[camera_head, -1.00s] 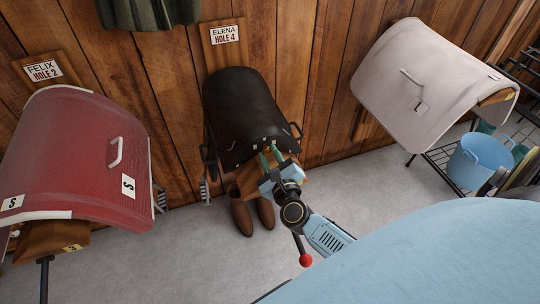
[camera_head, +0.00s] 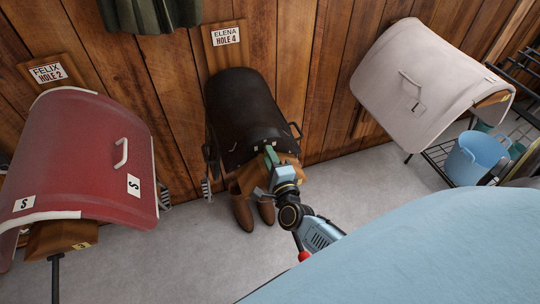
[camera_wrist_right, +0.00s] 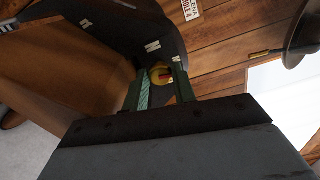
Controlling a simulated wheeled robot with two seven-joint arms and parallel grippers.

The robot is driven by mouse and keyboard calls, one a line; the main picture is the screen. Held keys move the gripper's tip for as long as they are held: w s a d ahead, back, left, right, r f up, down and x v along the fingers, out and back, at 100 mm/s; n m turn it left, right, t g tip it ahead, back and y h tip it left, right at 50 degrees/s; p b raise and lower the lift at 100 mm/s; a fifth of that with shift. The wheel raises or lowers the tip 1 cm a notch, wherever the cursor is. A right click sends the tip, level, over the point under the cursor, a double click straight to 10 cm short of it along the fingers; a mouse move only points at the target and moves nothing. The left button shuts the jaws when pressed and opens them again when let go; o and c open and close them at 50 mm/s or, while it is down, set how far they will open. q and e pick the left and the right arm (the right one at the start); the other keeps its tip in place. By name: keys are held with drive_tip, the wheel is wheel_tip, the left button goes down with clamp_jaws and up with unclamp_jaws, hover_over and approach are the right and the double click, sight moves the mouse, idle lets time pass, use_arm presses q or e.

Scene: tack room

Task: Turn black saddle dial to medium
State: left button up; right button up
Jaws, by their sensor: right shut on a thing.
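The black saddle (camera_head: 243,105) sits on its wall rack below the "ELENA HOLE 4" sign. Its dial (camera_wrist_right: 161,75) is a small yellow knob with a red mark, seen in the right wrist view between my two green fingers. My right gripper (camera_head: 271,158) is at the front lower edge of the saddle, and in the wrist view the gripper (camera_wrist_right: 163,90) is shut on the dial. A white label with a dark letter, seemingly M (camera_wrist_right: 152,46), is just above the dial. Other small labels are along the edge. My left gripper is not in view.
A red saddle (camera_head: 90,160) stands at the left and a pale saddle (camera_head: 420,85) at the right. Brown boots (camera_head: 243,212) stand on the floor under the black saddle. A blue bucket (camera_head: 475,160) is at the far right. Grey floor (camera_head: 150,260) is open in front.

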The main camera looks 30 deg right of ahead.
drive_tip(key=shift+n, duration=1)
drive_tip(key=o, duration=1)
drive_tip(key=shift+c, duration=0.2)
drive_tip(key=shift+s, duration=0.1)
drive_tip(key=v, duration=1.3)
drive_tip(key=shift+s+a, duration=0.1)
drive_tip(key=shift+a, duration=0.05)
